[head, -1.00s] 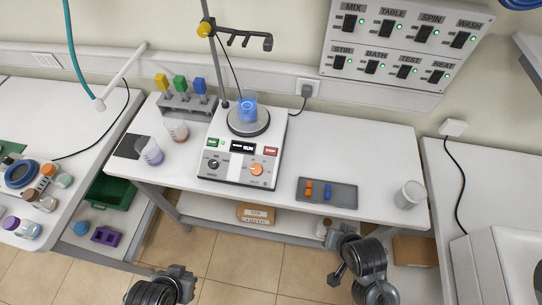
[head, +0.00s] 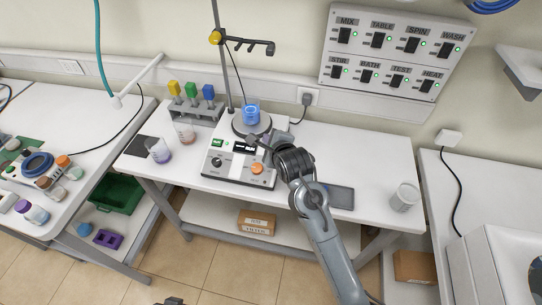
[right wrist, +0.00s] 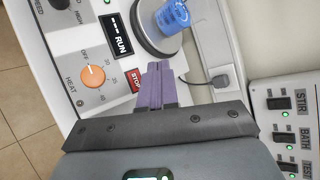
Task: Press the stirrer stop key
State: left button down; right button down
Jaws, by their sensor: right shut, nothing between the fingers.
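The white stirrer (head: 212,163) stands on the middle table with a beaker of blue liquid (head: 251,113) on its round plate. Its red stop key (right wrist: 135,80) shows in the right wrist view, partly covered by my fingers; in the head view my gripper hides it. My right gripper (head: 257,141) is over the stirrer's right side. In the right wrist view its purple fingers (right wrist: 158,68) are together and empty, right beside the stop key; I cannot tell if they touch it. My left gripper (head: 170,301) shows only as a sliver at the bottom edge.
The RUN display (right wrist: 120,38) and orange heat knob (right wrist: 93,76) are close to the stop key. A stand rod (head: 222,60) rises behind the stirrer. A grey tray (head: 341,198) lies partly under my right arm, and an empty beaker (head: 404,197) stands at the table's right end.

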jog(key=shift+w+a+r, duration=0.1)
jog(key=shift+w+r, duration=0.05)
jog(key=shift+r, duration=0.05)
jog(key=shift+f, duration=0.15)
jog(key=f+b, duration=0.2)
jog(key=w+f+b, duration=0.1)
jog(key=f+b, duration=0.2)
jog(key=b, duration=0.1)
jog(key=shift+w+d+f, duration=0.25)
jog(key=shift+w+f, duration=0.15)
jog(key=shift+w+d+f+b, duration=0.1)
jog(key=shift+w+f+b, duration=0.2)
jog(key=shift+f, duration=0.3)
jog(key=shift+w+f+b, duration=0.2)
jog(key=shift+f+b, duration=0.1)
jog(key=shift+f, duration=0.25)
jog(key=shift+w+d+f, duration=0.1)
jog(key=shift+w+f, duration=0.2)
jog(key=shift+f, duration=0.5)
dwell(1.8)
jog(key=shift+r, duration=0.15)
jog(key=shift+s+r+p, duration=0.3)
jog(key=shift+r+p, duration=0.4)
jog(key=shift+p, duration=0.45)
